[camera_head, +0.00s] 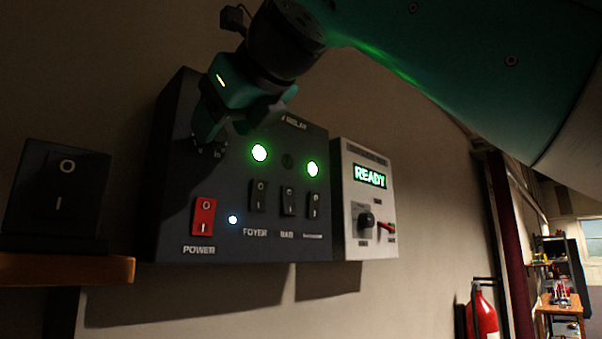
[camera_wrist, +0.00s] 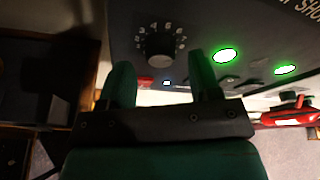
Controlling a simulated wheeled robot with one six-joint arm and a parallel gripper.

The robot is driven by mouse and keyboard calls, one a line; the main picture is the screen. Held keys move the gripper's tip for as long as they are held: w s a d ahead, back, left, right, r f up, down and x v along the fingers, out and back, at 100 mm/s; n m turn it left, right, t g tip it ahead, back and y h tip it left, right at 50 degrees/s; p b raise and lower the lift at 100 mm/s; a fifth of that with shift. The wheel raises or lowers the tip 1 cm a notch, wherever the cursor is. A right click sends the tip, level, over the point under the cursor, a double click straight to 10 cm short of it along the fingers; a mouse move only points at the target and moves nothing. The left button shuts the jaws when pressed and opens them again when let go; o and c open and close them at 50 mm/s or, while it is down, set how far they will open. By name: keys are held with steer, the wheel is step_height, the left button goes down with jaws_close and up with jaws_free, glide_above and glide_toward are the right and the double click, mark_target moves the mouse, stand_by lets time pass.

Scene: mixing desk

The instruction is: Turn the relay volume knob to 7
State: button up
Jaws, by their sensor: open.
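The relay volume knob (camera_wrist: 160,46) is round and black, with a ring of small white numerals on the dark relay panel (camera_head: 270,235). In the wrist view it sits beyond and between my fingertips. I cannot read its setting with certainty. In the head view my gripper (camera_head: 236,124) covers most of the knob, and only part of its scale shows at the panel's upper left. My gripper is open and empty, also seen in the wrist view (camera_wrist: 164,74), with its two fingers apart and not visibly touching the knob.
The panel has two lit green lamps (camera_head: 260,153), a red POWER switch (camera_head: 203,217) and several black rocker switches (camera_head: 258,196). A grey box (camera_head: 356,220) with a READY display adjoins it at right. A black switch box (camera_head: 40,205) stands on a wooden ledge (camera_head: 90,269) at left.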

steer(key=p+v, duration=0.2)
steer(key=v, duration=1.3)
steer(key=shift+s+d+r, duration=0.2)
steer(key=shift+d, duration=0.05)
steer(key=w+d+f+n+g+h+b, duration=0.1)
steer(key=w+d+f+n+h, duration=0.1)
steer(key=w+f+n, duration=0.35)
steer(key=w+d+f+n+g+h+b, duration=0.1)
steer(key=w+f+n, duration=0.1)
steer(key=f+n, duration=0.65)
steer(key=w+d+f+n+h+b, duration=0.1)
steer(key=w+d+f+n+h, duration=0.2)
steer(key=f, duration=0.8)
steer(key=s+d+f+n+g, duration=0.1)
steer(key=d+f+n+g, duration=0.2)
steer(key=f, duration=0.6)
steer(key=s+d+f+n+g, duration=0.15)
steer(key=d+f+n, duration=0.25)
steer(key=f, duration=0.5)
steer(key=s+d+f+n+g+b, duration=0.1)
steer(key=s+d+f+n+g, duration=0.3)
steer(key=s+f, duration=0.6)
steer(key=shift+s+d+f+n, duration=0.3)
steer(key=shift+s, duration=0.3)
